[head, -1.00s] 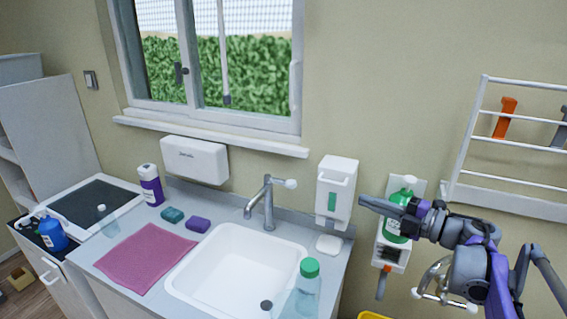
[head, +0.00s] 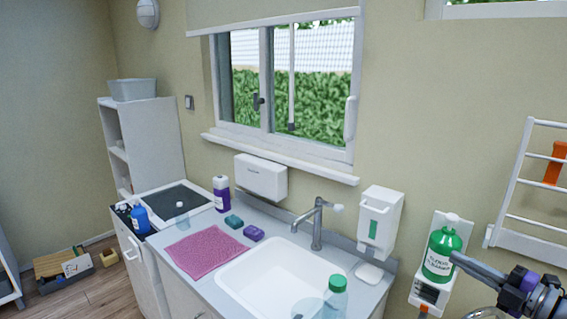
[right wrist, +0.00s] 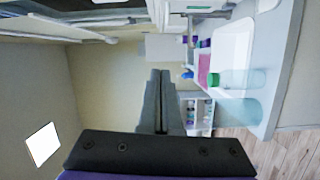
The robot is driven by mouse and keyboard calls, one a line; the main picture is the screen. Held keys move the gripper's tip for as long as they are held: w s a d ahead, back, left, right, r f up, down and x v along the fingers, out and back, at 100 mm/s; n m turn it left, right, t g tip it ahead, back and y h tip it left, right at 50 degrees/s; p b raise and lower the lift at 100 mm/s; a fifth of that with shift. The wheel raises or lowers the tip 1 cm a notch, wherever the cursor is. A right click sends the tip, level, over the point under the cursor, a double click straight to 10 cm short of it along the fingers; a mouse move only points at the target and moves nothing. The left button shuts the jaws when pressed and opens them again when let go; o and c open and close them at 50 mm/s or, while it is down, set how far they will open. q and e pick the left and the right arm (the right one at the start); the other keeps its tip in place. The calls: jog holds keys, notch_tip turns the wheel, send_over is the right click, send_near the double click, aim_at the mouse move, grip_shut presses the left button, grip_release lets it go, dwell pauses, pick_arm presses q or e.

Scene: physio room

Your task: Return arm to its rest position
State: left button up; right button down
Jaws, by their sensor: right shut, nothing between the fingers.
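My right gripper (head: 468,264) is at the right edge of the head view, in front of the wall and the green bottle (head: 442,248) in its white wall holder. Its fingers are closed together and hold nothing. In the right wrist view the gripper's shut fingers (right wrist: 159,105) point into the room, apart from the sink counter. I cannot tell from the head view whether the fingertips touch the green bottle. My left gripper is in neither view.
The counter holds a white sink (head: 262,281), a tap (head: 318,226), a pink cloth (head: 207,247) and a clear bottle with a green cap (head: 335,296). A white soap dispenser (head: 380,220) and a wall rack (head: 517,190) are near the arm.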

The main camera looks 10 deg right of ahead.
jog(key=w+a+r+m+t+h, duration=0.3)
jog(key=w+a+m+t+h, duration=0.1)
jog(key=w+m+h, duration=0.3)
jog(key=s+a+f+m+g+h, duration=0.1)
jog(key=s+a+f+m+g, duration=0.3)
jog(key=f, duration=0.3)
jog(key=s+a+f+m+g+h, duration=0.2)
jog(key=a+f+m, duration=0.1)
jog(key=f+m, duration=0.25)
jog(key=s+a+f+m+g+h, duration=0.1)
jog(key=s+a+f+m+g, duration=0.3)
jog(key=f, duration=0.3)
jog(key=s+a+f+g+y, duration=0.4)
jog(key=s+a+f+g, duration=0.1)
jog(key=s+a+f, duration=0.6)
jog(key=shift+s+a+f+m, duration=0.25)
jog(key=shift+a+f+m, duration=0.15)
jog(key=shift+a, duration=0.3)
